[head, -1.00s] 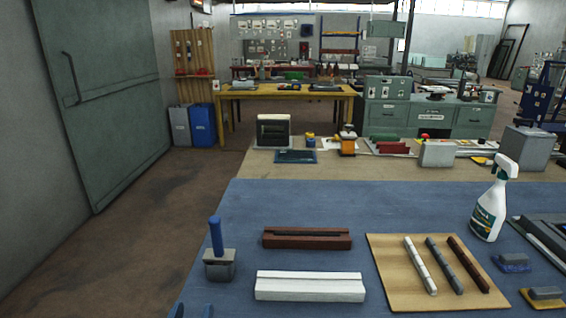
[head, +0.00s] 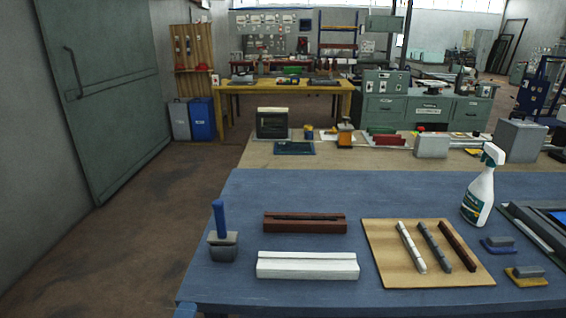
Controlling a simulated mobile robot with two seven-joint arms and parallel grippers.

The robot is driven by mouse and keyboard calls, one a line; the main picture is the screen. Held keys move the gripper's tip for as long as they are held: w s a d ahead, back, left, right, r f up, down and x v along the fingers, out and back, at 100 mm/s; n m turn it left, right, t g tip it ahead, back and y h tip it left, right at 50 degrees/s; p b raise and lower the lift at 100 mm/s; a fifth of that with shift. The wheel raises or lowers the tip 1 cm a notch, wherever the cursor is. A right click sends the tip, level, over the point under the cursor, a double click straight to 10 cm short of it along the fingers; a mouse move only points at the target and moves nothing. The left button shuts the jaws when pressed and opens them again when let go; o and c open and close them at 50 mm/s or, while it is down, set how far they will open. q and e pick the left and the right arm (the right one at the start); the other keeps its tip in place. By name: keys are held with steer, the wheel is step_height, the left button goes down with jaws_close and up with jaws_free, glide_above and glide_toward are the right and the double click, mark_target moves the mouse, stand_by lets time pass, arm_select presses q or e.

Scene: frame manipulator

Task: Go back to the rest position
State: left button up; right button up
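Neither of my grippers can be made out in the head view. A small blue piece (head: 185,311) shows at the bottom edge by the table's front left corner; I cannot tell what it is. On the blue table (head: 300,190) stand a blue-handled tool with a grey block base (head: 222,245), a dark red grooved block (head: 305,223) and a white grooved block (head: 307,266). A wooden board (head: 385,270) to their right bears a white bar (head: 411,248), a grey bar (head: 435,246) and a dark red bar (head: 457,246).
A white spray bottle (head: 478,196) stands upright on the right. Two small grey-topped blocks, one blue-based (head: 499,245) and one yellow-based (head: 526,277), lie below it. A beige table (head: 350,158) with several items is behind. Floor (head: 130,240) is clear on the left.

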arm_select(q)
steer(key=s+a+f+n+g, duration=0.4)
steer(key=s+f+n, duration=0.6)
steer(key=n, duration=0.7)
step_height(320, 180, down, 3)
steer(key=shift+a+r+g, duration=0.1)
steer(key=shift+a+g, duration=0.3)
steer(key=shift+a, duration=0.6)
steer(key=shift+n+g+y, duration=0.3)
steer(key=shift+n+g, duration=0.3)
steer(key=shift+g, duration=0.2)
steer(key=s+a+f, duration=0.1)
steer(key=s, duration=0.1)
steer(key=s+a+f, duration=0.1)
steer(key=s, duration=0.2)
steer(key=s+f, duration=0.2)
steer(key=shift+s+a, duration=0.15)
steer(key=shift+a, duration=0.25)
steer(key=shift+c, duration=0.2)
